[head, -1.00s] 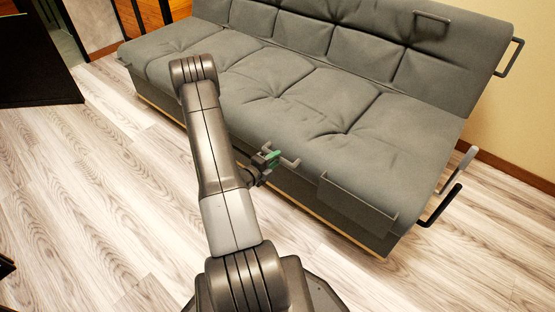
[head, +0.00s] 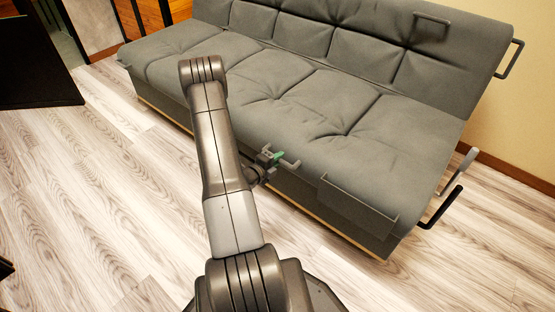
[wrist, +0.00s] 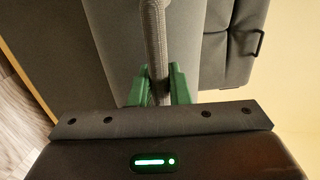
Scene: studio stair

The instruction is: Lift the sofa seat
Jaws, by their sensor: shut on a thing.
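The grey sofa seat (head: 245,75) spans the middle of the head view, with a grey handle (head: 290,163) on its front edge. My gripper (head: 277,156) is at this handle. In the wrist view the green fingers of my gripper (wrist: 158,88) are shut on the grey handle bar (wrist: 154,40), one finger on each side. The seat surface (wrist: 120,45) lies behind the bar. The seat appears to rest on the sofa's base. My arm hides part of the seat's front in the head view.
The backrest (head: 365,45) rises behind the seat and has its own handle (head: 432,24). A rail (head: 358,196) sits on the seat front at right. Black and grey bars (head: 440,207) stick out at the right end. The wooden floor (head: 80,190) is clear at left.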

